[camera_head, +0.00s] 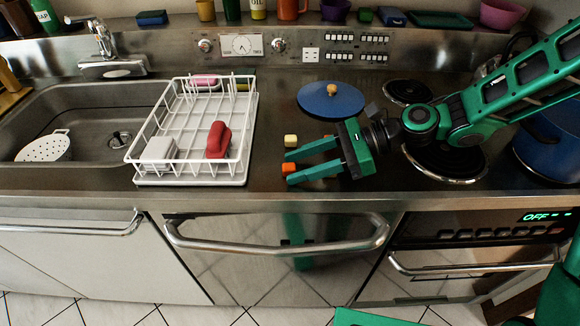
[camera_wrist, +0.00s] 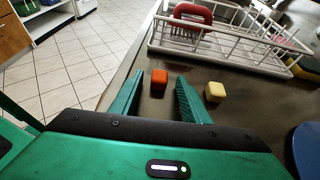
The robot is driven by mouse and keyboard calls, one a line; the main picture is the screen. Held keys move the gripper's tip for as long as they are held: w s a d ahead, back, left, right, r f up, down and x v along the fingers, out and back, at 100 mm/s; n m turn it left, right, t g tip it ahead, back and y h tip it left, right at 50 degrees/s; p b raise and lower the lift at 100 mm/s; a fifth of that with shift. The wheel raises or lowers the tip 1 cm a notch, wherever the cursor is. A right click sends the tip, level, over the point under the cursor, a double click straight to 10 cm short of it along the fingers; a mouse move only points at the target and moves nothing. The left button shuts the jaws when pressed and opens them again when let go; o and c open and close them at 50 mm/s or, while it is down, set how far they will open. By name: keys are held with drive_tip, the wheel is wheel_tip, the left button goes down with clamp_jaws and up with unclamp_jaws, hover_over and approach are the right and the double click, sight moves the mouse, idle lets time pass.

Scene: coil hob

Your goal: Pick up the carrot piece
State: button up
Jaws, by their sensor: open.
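The carrot piece, a small orange block (camera_head: 288,169), lies on the steel counter near its front edge. My gripper (camera_head: 291,168) is low over the counter, with its green fingers pointing left. It is open, with one fingertip on each side of the carrot piece. In the wrist view the carrot piece (camera_wrist: 159,77) shows between the tips, around their far ends, with gaps on both sides. I cannot tell how high the fingers are above the counter.
A pale yellow block (camera_head: 291,140) lies just outside the farther finger. The white dish rack (camera_head: 249,133) stands to the left, holding a red item (camera_head: 218,140). A blue lid (camera_head: 331,101) lies behind my gripper. Coil burners (camera_head: 446,163) and a blue pot (camera_head: 548,150) are at right.

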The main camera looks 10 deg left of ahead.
clamp_jaws()
drive_tip(key=shift+r, duration=0.1)
